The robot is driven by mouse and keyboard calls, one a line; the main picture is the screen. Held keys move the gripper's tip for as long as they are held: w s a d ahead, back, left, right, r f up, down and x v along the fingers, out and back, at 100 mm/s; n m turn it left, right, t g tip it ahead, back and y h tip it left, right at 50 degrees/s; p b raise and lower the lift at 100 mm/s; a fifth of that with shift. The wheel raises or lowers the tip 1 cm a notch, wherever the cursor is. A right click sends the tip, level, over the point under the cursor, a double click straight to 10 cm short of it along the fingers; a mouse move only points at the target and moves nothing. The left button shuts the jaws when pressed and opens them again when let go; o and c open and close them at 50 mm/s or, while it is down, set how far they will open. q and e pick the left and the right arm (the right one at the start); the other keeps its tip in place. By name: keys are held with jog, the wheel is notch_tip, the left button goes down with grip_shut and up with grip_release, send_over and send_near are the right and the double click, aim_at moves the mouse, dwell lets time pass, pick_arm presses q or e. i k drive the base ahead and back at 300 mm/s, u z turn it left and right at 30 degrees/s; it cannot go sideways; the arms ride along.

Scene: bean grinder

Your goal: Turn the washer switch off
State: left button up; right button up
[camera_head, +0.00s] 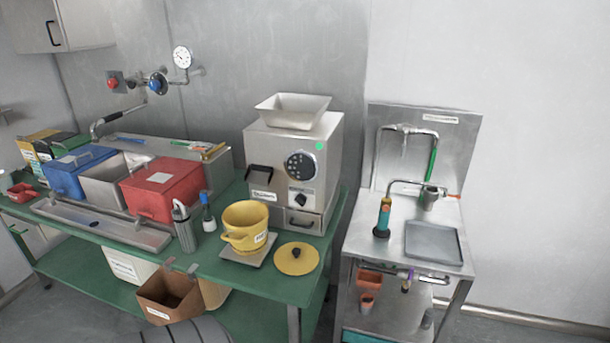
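A steel washing stand (403,220) with a tall back panel is at the right. Bent metal pipes rise over its top, one with a green section (432,160). A small metal cup-shaped part (429,198) has an orange lever (453,196) pointing right. A teal and orange handled tool (383,217) stands upright at the left of the top. I cannot tell for certain which part is the washer switch or how it is set. The label on the back panel is too small to read. Neither of my grippers is in view.
A steel grinder (292,160) with a dial and hopper stands on the green table (235,280). A yellow pot (245,225) and yellow lid (296,259) are near its front edge. A brown box (170,297) hangs off that edge. A grey tray (433,242) lies on the stand.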

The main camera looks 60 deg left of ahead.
aim_at(300, 200)
jog(key=u, duration=0.6)
jog(key=i, duration=1.1)
jog(key=u, duration=0.65)
